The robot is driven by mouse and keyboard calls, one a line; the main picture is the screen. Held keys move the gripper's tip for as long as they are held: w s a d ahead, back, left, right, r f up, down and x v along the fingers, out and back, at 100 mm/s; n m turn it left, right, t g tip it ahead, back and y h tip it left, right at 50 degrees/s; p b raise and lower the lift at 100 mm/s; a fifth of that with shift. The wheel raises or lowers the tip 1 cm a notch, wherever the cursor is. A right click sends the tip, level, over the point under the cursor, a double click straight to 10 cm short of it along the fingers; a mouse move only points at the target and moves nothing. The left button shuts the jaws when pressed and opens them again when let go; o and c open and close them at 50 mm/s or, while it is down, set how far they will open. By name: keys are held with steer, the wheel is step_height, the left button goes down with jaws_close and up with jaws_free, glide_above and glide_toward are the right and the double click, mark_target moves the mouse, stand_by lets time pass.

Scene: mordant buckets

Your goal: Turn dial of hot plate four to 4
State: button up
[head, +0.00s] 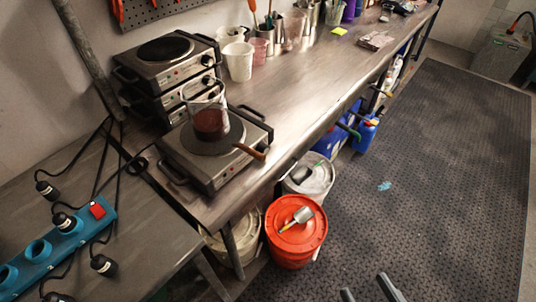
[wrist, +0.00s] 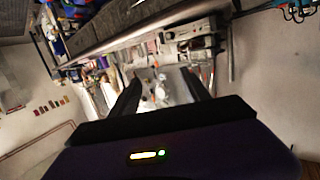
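Several hot plates stand at the left of the bench in the head view. A stack (head: 165,62) has round black dials (head: 207,60) on its front faces. A separate hot plate (head: 190,163) sits in front of the stack, with a glass beaker (head: 211,122) of dark red liquid on its plate. I cannot read any number on the hot plates or dial settings, so I cannot tell which is four. My gripper (head: 368,288) shows at the bottom edge of the head view, over the floor mat, far from the dials. In the wrist view my gripper (wrist: 162,78) is open, fingers apart, nothing between them.
A brown handle (head: 249,151) sticks out past the front hot plate's edge. An orange-lidded bucket (head: 296,236) and white buckets stand below the bench edge. A teal power strip (head: 55,245) with black cables lies at the left. The dark floor mat (head: 440,190) is mostly clear.

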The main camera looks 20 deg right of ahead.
steer(key=w+d+f+m+b, duration=0.1)
steer(key=w+d+f+b, duration=0.2)
steer(key=w, duration=0.8)
steer(key=w+d+f+m+t+b, duration=0.15)
steer(key=w+d+f, duration=0.25)
steer(key=w, duration=0.7)
steer(key=w+d+f+m+b, duration=0.1)
steer(key=w+d+f+b, duration=0.25)
steer(key=w, duration=0.75)
steer(key=n+g+y, duration=0.2)
steer(key=n+y, duration=0.6)
steer(key=y, duration=0.2)
glide_toward(266, 151)
steer(key=w, duration=0.2)
steer(key=shift+a+p+x, duration=0.15)
steer(key=shift+p+x, duration=0.05)
steer(key=shift+x, duration=1.7)
steer(key=shift+a+p+x, duration=0.2)
steer(key=shift+x, duration=1.7)
steer(key=shift+s+f, duration=0.15)
steer(key=shift+s, duration=0.05)
jaws_close()
